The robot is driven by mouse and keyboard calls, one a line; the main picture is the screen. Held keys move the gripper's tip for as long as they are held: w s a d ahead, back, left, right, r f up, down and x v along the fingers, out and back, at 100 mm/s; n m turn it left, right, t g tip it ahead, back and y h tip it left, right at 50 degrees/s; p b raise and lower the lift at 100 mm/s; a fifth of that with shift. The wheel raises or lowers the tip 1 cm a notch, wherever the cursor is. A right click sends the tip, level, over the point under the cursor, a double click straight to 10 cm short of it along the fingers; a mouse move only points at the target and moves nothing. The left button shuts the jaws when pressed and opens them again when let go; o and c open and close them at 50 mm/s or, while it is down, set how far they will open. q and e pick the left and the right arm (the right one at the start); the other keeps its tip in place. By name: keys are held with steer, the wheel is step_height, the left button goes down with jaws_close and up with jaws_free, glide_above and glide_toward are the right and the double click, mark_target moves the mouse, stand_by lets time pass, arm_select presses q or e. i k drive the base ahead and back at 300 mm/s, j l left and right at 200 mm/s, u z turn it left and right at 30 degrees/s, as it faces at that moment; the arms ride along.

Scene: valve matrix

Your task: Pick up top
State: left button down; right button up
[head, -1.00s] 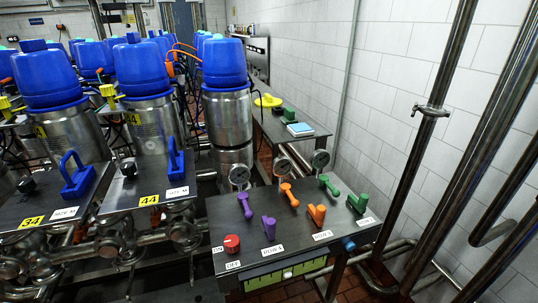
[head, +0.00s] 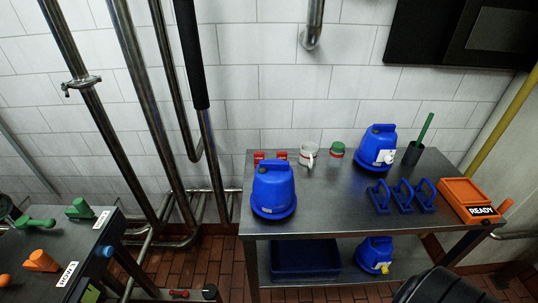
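A blue valve top (head: 273,190) with a handle stands upright at the front left of the metal table. Neither of my grippers shows in the head view.
Pipes (head: 145,110) stand left.

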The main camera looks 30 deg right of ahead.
mark_target(273, 196)
steer(key=z, duration=1.35)
